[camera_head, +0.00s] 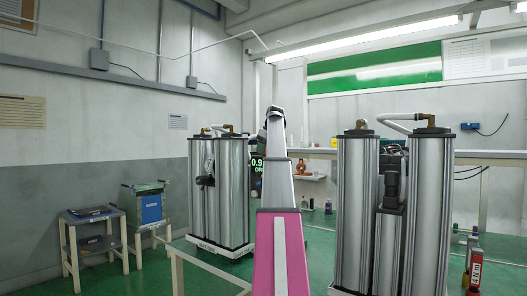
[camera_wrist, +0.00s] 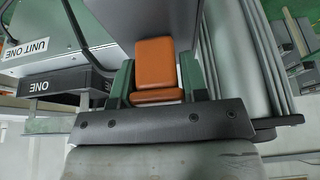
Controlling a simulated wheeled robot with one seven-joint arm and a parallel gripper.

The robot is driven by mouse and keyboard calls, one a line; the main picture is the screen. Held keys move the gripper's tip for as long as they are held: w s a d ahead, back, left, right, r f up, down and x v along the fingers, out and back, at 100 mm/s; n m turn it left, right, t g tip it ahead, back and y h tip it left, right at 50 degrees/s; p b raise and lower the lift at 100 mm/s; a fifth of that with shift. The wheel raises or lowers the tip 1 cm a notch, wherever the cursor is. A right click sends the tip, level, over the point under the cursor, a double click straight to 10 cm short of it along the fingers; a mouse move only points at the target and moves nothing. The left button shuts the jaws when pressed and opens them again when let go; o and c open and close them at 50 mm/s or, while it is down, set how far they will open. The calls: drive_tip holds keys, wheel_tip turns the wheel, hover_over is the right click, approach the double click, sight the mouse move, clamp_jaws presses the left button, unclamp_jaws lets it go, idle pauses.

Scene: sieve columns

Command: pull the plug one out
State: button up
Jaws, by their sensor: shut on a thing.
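In the wrist view my gripper (camera_wrist: 157,88) is shut on an orange plug (camera_wrist: 155,63), with one dark green finger on each side of it. The plug's far end meets a dark grey housing (camera_wrist: 150,14), and I cannot tell how deep it sits. No label shows on the plug itself. A dark box marked ONE (camera_wrist: 68,84) and a panel marked UNIT ONE (camera_wrist: 36,44) are to the left, with black cables by them. In the head view my arm rises in the middle, and the gripper and plug cannot be made out.
A left pair of metal columns (camera_head: 226,195) stands behind my arm beside a green-lit display (camera_head: 257,165). A right pair of columns (camera_head: 357,212) stands closer. Two small stands (camera_head: 92,240) are at the left wall. Green floor shows between.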

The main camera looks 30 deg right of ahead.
drive_tip(key=shift+r, duration=1.25)
drive_tip(key=o, duration=1.1)
drive_tip(key=shift+r, duration=0.1)
